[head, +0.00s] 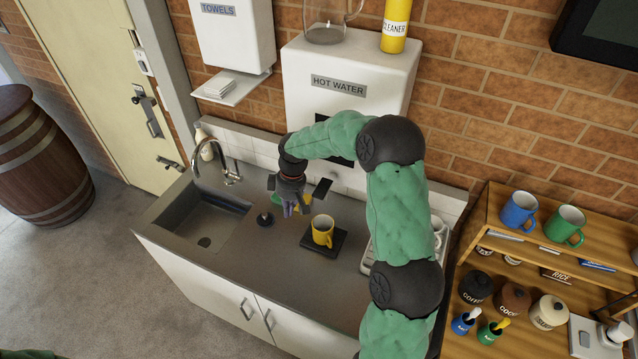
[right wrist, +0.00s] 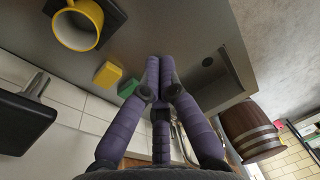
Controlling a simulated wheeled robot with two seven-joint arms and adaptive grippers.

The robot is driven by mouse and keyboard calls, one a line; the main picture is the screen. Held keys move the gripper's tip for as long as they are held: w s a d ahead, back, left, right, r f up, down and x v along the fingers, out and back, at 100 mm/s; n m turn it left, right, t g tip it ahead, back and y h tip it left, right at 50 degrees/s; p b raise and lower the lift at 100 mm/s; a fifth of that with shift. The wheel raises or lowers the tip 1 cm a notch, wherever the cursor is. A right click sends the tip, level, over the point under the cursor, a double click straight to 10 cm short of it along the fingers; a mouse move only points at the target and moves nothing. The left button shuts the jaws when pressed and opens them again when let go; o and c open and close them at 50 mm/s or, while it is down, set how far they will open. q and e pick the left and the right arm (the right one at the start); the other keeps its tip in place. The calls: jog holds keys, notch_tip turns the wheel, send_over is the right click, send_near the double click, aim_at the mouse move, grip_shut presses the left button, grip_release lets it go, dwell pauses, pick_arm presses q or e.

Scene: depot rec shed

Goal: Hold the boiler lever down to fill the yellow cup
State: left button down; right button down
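The yellow cup (head: 322,232) stands upright on a black drip tray (head: 325,247) on the counter. Cup (right wrist: 78,24) and tray (right wrist: 113,12) also show at the top left of the right wrist view. The white boiler (head: 347,80), labelled HOT WATER, hangs on the wall behind; my right arm hides part of its front. A black flat piece that looks like its lever (head: 323,187) sticks out above and behind the cup. My right gripper (head: 290,210) is left of the lever and cup, apart from both. Its purple fingers (right wrist: 159,66) are together with nothing visible between them. My left gripper is out of view.
A wooden shelf (head: 500,262) with mugs and jars stands at right.

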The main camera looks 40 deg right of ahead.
jog(key=d+r+n+h, duration=0.1)
jog(key=d+r, duration=0.5)
jog(key=r, duration=0.6)
notch_tip(320, 180, up, 8)
jog(key=r, duration=0.1)
send_over(319, 193)
jog(key=shift+w+d+f+n+h, duration=0.25)
jog(key=shift+d+f+n+h, duration=0.05)
jog(key=shift+d+h, duration=0.1)
notch_tip(319, 193, down, 14)
jog(key=shift+p, duration=0.7)
jog(key=f+h+b, duration=0.1)
jog(key=b, duration=0.2)
jog(key=t+h+b, duration=0.1)
jog(key=b, duration=0.2)
jog(key=a+f+h+b, duration=0.1)
jog(key=h+b, duration=0.1)
jog(key=b, duration=0.2)
jog(key=shift+s+f+t, duration=0.25)
jog(key=shift+f+t, duration=0.05)
jog(key=shift+t, duration=0.1)
jog(key=shift+r, duration=0.1)
dwell(2.9)
